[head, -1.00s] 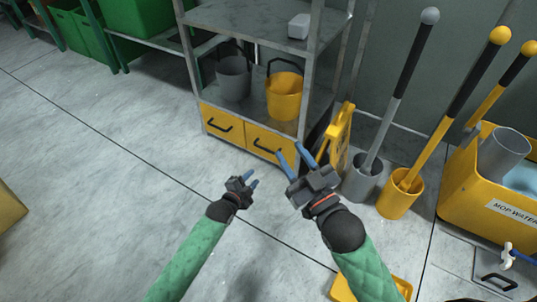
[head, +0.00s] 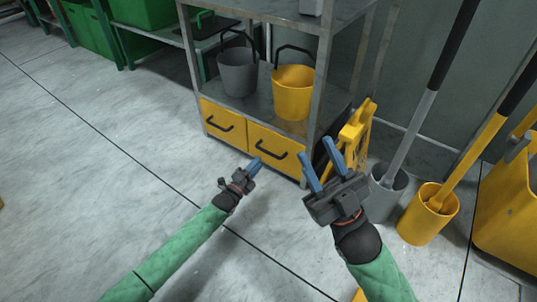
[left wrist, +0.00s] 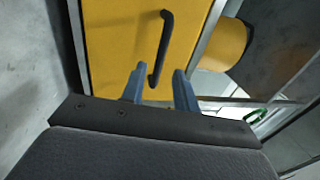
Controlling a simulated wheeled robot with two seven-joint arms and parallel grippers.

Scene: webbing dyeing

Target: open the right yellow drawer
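The right yellow drawer (head: 274,149) is in the lower part of the grey metal shelf in the head view, with a black bar handle (head: 271,151). It looks shut. My left gripper (head: 255,166) is in front of and below that handle. In the left wrist view a yellow drawer front (left wrist: 120,45) and its black handle (left wrist: 163,45) are close ahead. The two blue fingers of my left gripper (left wrist: 161,80) are apart, with the handle's near end showing between them; contact is not clear. My right gripper (head: 321,163) is open and empty, right of the drawer.
The left yellow drawer (head: 222,124) is beside it, shut. A grey bucket (head: 237,75) and a yellow bucket (head: 293,92) stand on the shelf above. A yellow folding sign (head: 354,135) and mop holders are at the right.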

